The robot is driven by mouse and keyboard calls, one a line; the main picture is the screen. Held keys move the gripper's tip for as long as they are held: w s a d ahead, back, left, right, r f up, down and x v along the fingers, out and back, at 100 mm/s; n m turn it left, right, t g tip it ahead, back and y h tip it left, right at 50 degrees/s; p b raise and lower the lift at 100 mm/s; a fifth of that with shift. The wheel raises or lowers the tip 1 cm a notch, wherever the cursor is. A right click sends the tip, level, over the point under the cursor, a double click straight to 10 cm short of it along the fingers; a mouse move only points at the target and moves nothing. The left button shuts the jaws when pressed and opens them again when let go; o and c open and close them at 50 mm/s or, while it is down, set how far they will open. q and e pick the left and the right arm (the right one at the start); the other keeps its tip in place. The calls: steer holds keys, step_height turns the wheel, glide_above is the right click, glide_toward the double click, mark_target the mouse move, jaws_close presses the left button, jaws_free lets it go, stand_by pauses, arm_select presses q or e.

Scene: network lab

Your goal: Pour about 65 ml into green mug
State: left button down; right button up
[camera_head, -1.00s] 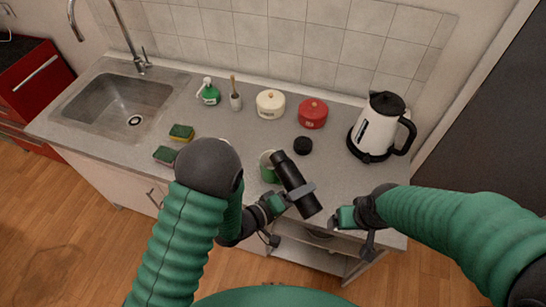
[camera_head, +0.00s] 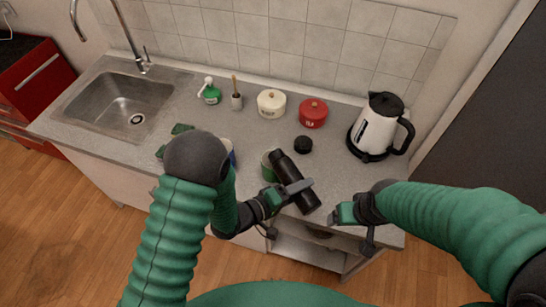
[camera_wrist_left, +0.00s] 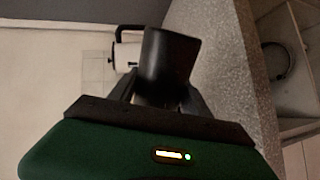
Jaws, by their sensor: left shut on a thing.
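My left gripper (camera_head: 294,192) is shut on a black bottle (camera_head: 283,167), held tilted with its upper end toward the back left. The bottle also fills the middle of the left wrist view (camera_wrist_left: 168,62). Whether the bottle touches the mug or any liquid flows cannot be told. My right gripper (camera_head: 338,215) is near the front edge of the counter, right of the bottle, and its jaw state is unclear.
A black lid (camera_head: 303,145) lies behind the bottle. A red pot (camera_head: 313,114), a cream pot (camera_head: 271,104) and a kettle (camera_head: 373,132) stand farther back. A blue item (camera_head: 231,153) is partly hidden by my left arm. The sink (camera_head: 118,104) is at left.

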arm_select(q)
steer(key=shift+s+d, duration=0.15)
steer(key=shift+s, duration=0.05)
steer(key=shift+s+d+f, duration=0.1)
steer(key=shift+s+f, duration=0.05)
steer(key=shift+s, duration=0.05)
steer(key=shift+r+p, duration=0.3)
steer(key=shift+r, duration=0.1)
stand_by(1.1)
